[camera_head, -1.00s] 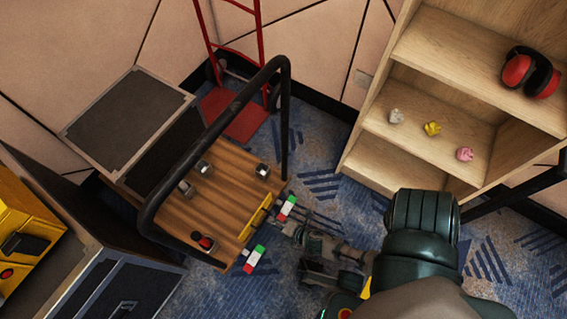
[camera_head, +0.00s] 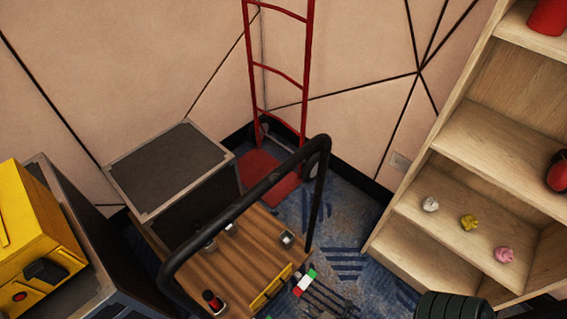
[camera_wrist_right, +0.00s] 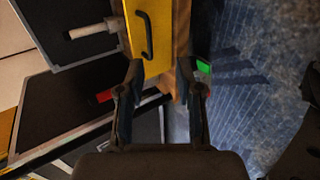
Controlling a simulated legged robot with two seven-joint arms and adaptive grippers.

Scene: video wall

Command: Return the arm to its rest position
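My right gripper (camera_head: 287,301) is at the bottom edge of the head view, by the front edge of the wooden-topped trolley (camera_head: 235,262). One coloured fingertip shows clearly; the other is nearly cut off. In the right wrist view my right gripper (camera_wrist_right: 160,82) has its two fingers wide apart, with nothing held between them. Beyond them is a yellow panel with a black handle (camera_wrist_right: 138,38). A yellow strip (camera_head: 271,288) also shows at the trolley's front edge. Part of my right arm shows at the bottom right. My left gripper is not in view.
The trolley's black push bar (camera_head: 240,208) arches over its deck. A wooden shelf (camera_head: 470,160) stands right, a red hand truck (camera_head: 282,75) at the back. Dark cases (camera_head: 170,170) and a yellow box (camera_head: 38,240) are left. Blue carpet (camera_head: 345,235) is open between trolley and shelf.

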